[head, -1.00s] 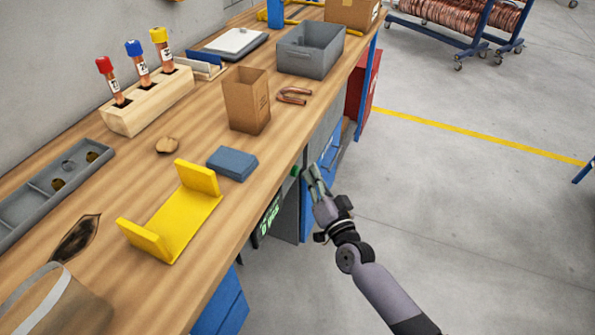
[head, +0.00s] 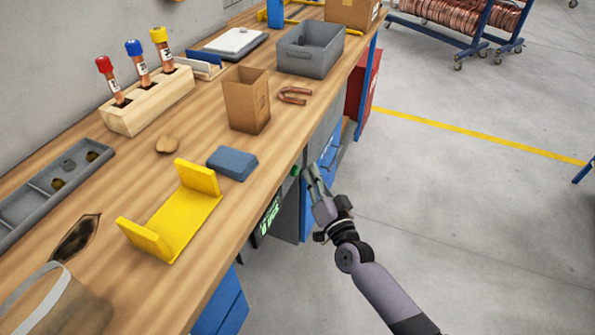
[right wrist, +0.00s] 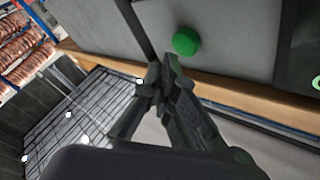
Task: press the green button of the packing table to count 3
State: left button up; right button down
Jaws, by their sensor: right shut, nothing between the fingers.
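The green button (right wrist: 187,41) is a round knob on the grey front panel under the packing table (head: 205,245). In the head view the button (head: 295,171) shows as a small green spot just left of my right gripper's fingertips. My right gripper (head: 310,172) is shut and empty in front of the panel. In the right wrist view its fingertips (right wrist: 162,75) are together, below and left of the button, and look apart from it. A dark display (head: 268,217) with green characters sits on the panel; its reading is too small to tell. My left gripper is not in view.
On the tabletop are a yellow bracket (head: 185,222), a blue block (head: 232,163), an open cardboard box (head: 247,100), a copper U-tube (head: 295,96) and a grey bin (head: 310,50). The floor (head: 470,220) right of the table is free.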

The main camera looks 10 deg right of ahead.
jog(key=shift+w+a, duration=0.1)
jog(key=shift+a, duration=0.05)
dwell(0.3)
jog(key=shift+w+a, duration=0.15)
jog(key=shift+a, duration=0.05)
jog(key=shift+w+a, duration=0.3)
jog(key=shift+a, duration=0.15)
dwell(0.8)
jog(key=shift+s+d, duration=0.55)
jog(key=shift+d, duration=0.2)
jog(key=shift+s+d+p, duration=0.2)
jog(key=shift+s+d, duration=0.5)
jog(key=shift+d, duration=0.35)
jog(key=shift+s+d+p, duration=0.2)
jog(key=shift+s+d, duration=0.5)
jog(key=shift+d, duration=0.35)
dwell(0.7)
